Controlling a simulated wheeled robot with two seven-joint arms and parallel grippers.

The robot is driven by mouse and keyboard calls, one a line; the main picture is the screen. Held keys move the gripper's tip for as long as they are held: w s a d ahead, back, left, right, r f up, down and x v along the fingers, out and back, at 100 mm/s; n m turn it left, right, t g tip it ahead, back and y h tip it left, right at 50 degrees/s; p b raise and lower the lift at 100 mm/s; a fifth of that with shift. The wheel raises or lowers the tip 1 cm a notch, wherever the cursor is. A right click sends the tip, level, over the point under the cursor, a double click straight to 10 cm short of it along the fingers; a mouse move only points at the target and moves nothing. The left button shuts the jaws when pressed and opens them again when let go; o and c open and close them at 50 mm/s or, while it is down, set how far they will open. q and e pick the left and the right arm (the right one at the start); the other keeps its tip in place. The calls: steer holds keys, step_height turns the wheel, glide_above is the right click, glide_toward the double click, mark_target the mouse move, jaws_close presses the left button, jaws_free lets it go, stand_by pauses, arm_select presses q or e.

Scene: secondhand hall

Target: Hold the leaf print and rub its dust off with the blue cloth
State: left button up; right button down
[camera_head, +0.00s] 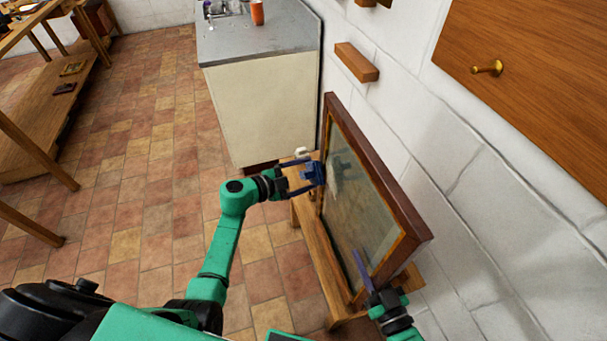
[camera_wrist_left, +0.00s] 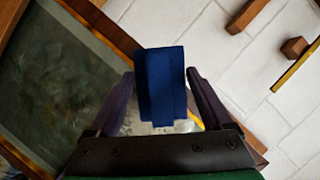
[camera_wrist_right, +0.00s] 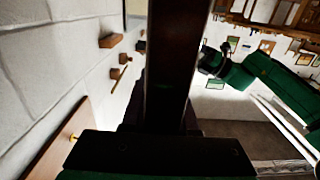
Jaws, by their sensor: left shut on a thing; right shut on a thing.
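The framed leaf print (camera_head: 365,215) stands tilted against the wall on a wooden bench (camera_head: 314,240). Its glass looks grey-green and dull, with a paler patch near the far end; the leaf picture is hard to make out. My left gripper (camera_head: 305,178) is shut on the folded blue cloth (camera_head: 314,172), at the far part of the glass. The cloth (camera_wrist_left: 162,85) sits between the fingers in the left wrist view; I cannot tell whether it touches the glass. My right gripper (camera_head: 374,285) is shut on the near edge of the frame, whose dark side (camera_wrist_right: 168,60) fills the middle of the right wrist view.
A grey-topped counter (camera_head: 258,95) with an orange cup (camera_head: 257,12) stands beyond the print. A wooden block (camera_head: 356,62) and a wooden panel with a brass knob (camera_head: 487,68) are on the white wall. Wooden tables stand at the left; the tiled floor between is clear.

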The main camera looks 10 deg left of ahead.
mark_target(314, 181)
arm_select(q)
steer(key=shift+w+d, duration=0.3)
steer(key=shift+d, duration=0.2)
stand_by(1.4)
steer(key=shift+s, duration=0.1)
steer(key=shift+s+d, duration=0.8)
steer(key=shift+s, duration=0.3)
steer(key=shift+s+d, duration=0.4)
steer(key=shift+s, duration=0.25)
steer(key=shift+s+d, duration=0.35)
steer(key=shift+s, duration=0.25)
steer(key=shift+s+d, duration=0.35)
steer(key=shift+s, duration=0.25)
steer(key=shift+s+d, duration=0.35)
steer(key=shift+s, duration=0.2)
steer(key=shift+s, duration=0.1)
